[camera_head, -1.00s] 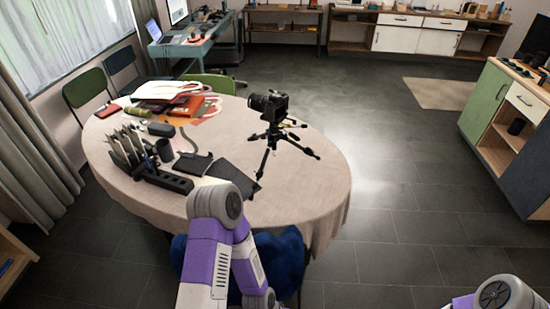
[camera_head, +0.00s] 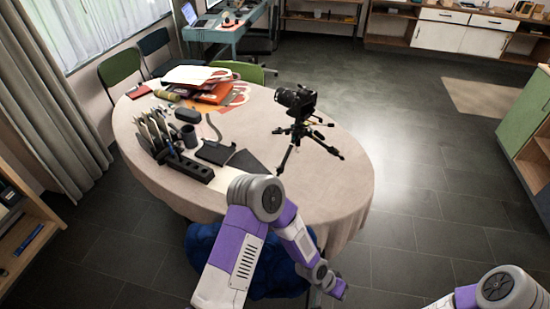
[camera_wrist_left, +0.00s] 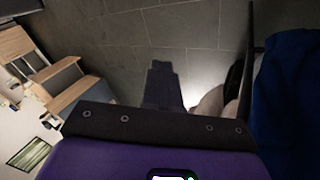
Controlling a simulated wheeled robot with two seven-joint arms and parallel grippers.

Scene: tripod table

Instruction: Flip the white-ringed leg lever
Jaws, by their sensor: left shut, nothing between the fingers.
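A black camera (camera_head: 297,101) sits on a small black tripod (camera_head: 290,148) that stands with spread legs on the right part of the round table. The leg levers and any white ring are too small to tell at this size. My left arm reaches in from the bottom, and its wrist hangs low by the table's front edge, apart from the tripod. In the left wrist view my left gripper (camera_wrist_left: 161,68) is shut and empty, with floor tiles behind it. The tripod is not in that view. Only a link of my right arm shows at bottom right; its gripper is out of frame.
The cloth-covered table (camera_head: 335,195) also holds a pen organizer (camera_head: 170,145), a dark folder (camera_head: 243,160) and orange folders (camera_head: 213,92). Floor on the right is clear.

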